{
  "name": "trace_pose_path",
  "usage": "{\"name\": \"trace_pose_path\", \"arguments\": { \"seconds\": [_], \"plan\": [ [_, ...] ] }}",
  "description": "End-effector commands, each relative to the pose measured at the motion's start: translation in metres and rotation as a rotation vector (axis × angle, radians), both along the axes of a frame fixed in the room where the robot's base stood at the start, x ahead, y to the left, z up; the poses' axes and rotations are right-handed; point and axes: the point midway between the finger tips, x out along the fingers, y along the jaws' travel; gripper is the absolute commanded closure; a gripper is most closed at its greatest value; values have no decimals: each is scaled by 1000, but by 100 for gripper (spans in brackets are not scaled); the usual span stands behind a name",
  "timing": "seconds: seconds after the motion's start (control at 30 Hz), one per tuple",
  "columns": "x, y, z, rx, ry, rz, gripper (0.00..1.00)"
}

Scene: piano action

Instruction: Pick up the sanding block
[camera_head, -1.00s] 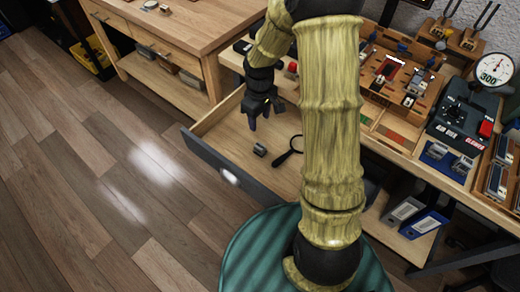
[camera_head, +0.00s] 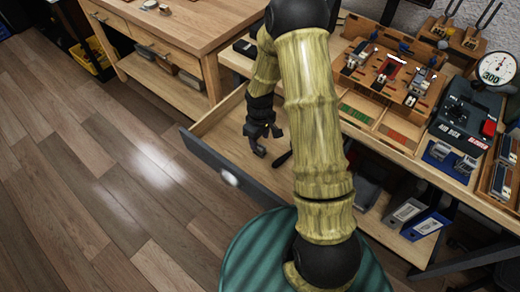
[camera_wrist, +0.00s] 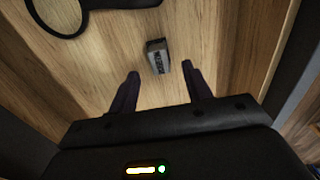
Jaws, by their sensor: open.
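A small grey block with a dark lettered side, which looks like the sanding block (camera_wrist: 158,56), lies on the wooden drawer floor in the wrist view. My gripper (camera_wrist: 160,72) is open, with its two dark fingers spread, and the block shows just beyond and between the fingertips. Nothing is held. In the head view my gripper (camera_head: 260,150) hangs low inside the open drawer (camera_head: 222,170), and the block is hidden or not distinct there.
A black magnifying glass (camera_wrist: 88,20) lies close by the block, partly cut off by the wrist view's edge. The drawer walls stand around the gripper. A workbench with wooden trays and an air box (camera_head: 462,118) is at right.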

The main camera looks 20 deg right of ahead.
Motion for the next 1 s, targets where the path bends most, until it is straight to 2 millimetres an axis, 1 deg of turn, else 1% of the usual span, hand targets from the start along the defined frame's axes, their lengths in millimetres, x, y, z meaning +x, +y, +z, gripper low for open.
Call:
{"name": "trace_pose_path", "arguments": {
  "seconds": [0.13,0.3,0.43,0.97,1.0],
  "plan": [
    [-1,0,-12,0,4,1,51],
    [-1,-1,-38,-1,4,2,51],
    [0,-1,-50,0,2,1,51],
    [0,-1,-52,0,0,0,51],
    [0,-1,-52,0,0,0,53]
  ]
}}
